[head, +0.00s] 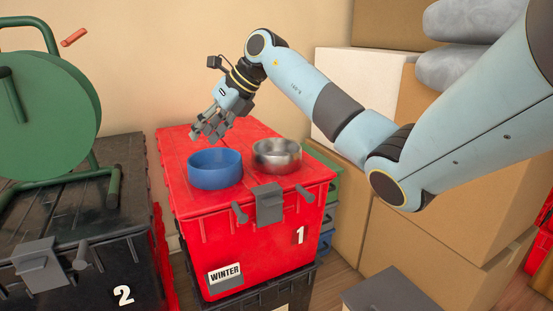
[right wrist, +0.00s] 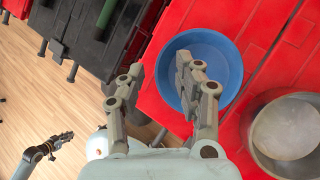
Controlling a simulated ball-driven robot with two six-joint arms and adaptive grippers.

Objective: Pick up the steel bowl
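The steel bowl (head: 277,155) stands upright on the red tote lid, right of the blue bowl (head: 215,168). In the right wrist view the steel bowl (right wrist: 287,130) is at the lower right, partly cut off by the frame edge, and looks empty. My right gripper (head: 207,128) is open and empty, above and behind the blue bowl, left of the steel bowl. In the right wrist view its fingers (right wrist: 160,72) are spread, one overlapping the blue bowl. My left gripper (right wrist: 60,142) shows small at the lower left of that view, over the floor; its opening is unclear.
The red tote (head: 250,240), labelled WINTER and 1, sits on a dark tote. A black tote (head: 85,250) marked 2 stands left, bearing a green reel (head: 45,110). Cardboard boxes (head: 415,255) fill the right. The lid's rear and front are partly clear.

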